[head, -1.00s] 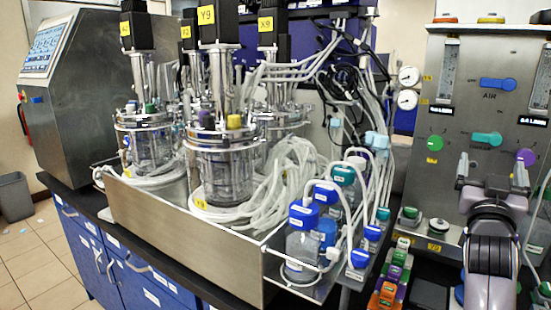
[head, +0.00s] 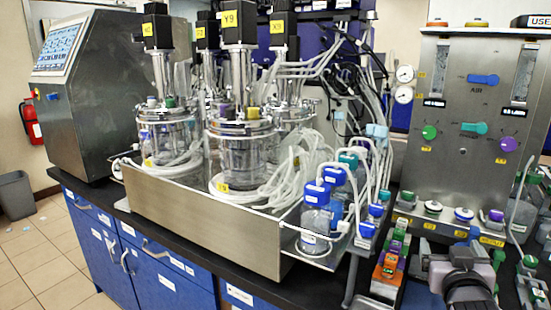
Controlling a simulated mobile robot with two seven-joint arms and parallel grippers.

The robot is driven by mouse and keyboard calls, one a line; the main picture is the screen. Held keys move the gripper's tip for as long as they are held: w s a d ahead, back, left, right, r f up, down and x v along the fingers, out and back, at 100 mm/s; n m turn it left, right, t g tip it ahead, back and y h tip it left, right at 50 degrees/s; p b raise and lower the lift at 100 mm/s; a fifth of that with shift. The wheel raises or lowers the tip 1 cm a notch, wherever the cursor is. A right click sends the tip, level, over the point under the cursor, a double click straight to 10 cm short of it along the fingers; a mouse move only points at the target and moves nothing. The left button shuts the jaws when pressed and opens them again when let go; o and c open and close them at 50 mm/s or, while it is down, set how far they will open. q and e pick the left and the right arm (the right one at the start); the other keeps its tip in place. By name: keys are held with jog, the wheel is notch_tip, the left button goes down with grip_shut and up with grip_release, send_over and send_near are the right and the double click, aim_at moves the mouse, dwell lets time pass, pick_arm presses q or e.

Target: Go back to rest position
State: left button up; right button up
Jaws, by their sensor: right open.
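My right gripper (head: 452,251) is low at the right of the head view, in front of the gas panel (head: 470,130). Its two fingers stand apart with nothing seen between them. My right arm comes up from the bottom edge behind it. My left gripper is not in view. The bioreactors stand to the left in a steel tray (head: 205,222); the front glass vessel (head: 240,150) carries a Y9 label.
Blue-capped bottles (head: 316,208) sit in a holder at the tray's right end. A rack with colored blocks (head: 388,262) is just left of my right gripper. A control console (head: 85,90) stands far left. The bench's dark front edge (head: 90,198) runs above blue drawers.

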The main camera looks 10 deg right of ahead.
jog(key=s+a+f+g+y, duration=0.1)
jog(key=s+f, duration=0.1)
jog(key=f, duration=0.1)
jog(key=s+a+f+n+g+y, duration=0.1)
jog(key=a+f, duration=0.1)
jog(key=f, duration=0.1)
jog(key=s+a+f+n+y, duration=0.1)
jog(key=s+a+f, duration=0.1)
jog(key=f, duration=0.1)
jog(key=shift+s+a+f+g, duration=0.1)
jog(key=shift+s+a+g, duration=0.05)
jog(key=shift+s+g, duration=0.25)
jog(key=s+a+f+n+g+y, duration=0.2)
jog(key=s+a+f+g+y, duration=0.15)
jog(key=s+a+f, duration=0.45)
jog(key=s+a+f+n+g+y, duration=0.2)
jog(key=s+a+f+g, duration=0.25)
jog(key=s, duration=0.85)
jog(key=w+a+f+t+y, duration=0.2)
jog(key=w+f+t, duration=0.4)
jog(key=f, duration=0.2)
jog(key=shift+w+a+f+n+t, duration=0.15)
jog(key=shift+w+f+n+t, duration=0.15)
jog(key=shift+w+t, duration=0.1)
